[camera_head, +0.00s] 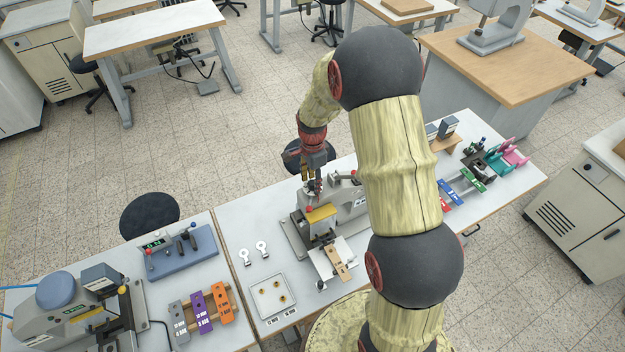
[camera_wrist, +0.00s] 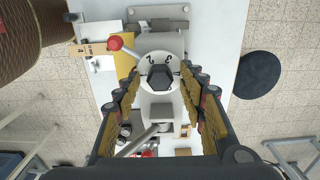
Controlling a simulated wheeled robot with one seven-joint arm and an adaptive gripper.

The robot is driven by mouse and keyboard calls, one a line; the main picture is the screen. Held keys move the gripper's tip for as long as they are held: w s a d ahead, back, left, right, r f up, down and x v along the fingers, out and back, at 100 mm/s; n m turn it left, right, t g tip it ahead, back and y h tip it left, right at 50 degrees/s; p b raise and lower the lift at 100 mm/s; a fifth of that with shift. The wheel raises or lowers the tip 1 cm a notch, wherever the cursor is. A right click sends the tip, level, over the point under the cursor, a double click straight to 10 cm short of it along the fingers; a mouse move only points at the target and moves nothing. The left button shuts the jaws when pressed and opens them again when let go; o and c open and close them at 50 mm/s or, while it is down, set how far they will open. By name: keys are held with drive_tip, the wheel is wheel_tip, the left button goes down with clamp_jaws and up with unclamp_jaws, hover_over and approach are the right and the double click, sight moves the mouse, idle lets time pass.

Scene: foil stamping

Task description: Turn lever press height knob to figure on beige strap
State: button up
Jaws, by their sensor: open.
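The lever press (camera_head: 343,200) stands on the white table under my gripper (camera_head: 312,186). In the wrist view, its height knob is a dark hexagonal grip (camera_wrist: 160,77) on a round white dial (camera_wrist: 146,69). Two dial figures show; one looks like a 2, the other like a 6 or 9. My gripper is open, with its fingers (camera_wrist: 160,88) on both sides of the knob; I cannot tell whether they touch it. The beige strap (camera_head: 337,262) lies on the press's front bed. It also shows at the wrist view's upper left (camera_wrist: 82,49), with a small dark figure resembling a 4.
A white tray (camera_head: 270,297) with small brass parts sits to the press's left. Another machine (camera_head: 75,312) and coloured straps (camera_head: 202,309) stand farther left. Coloured fixtures (camera_head: 475,178) occupy the right.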

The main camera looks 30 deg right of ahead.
drive_tip(key=shift+f, duration=0.1)
drive_tip(key=shift+c, duration=0.9)
clamp_jaws()
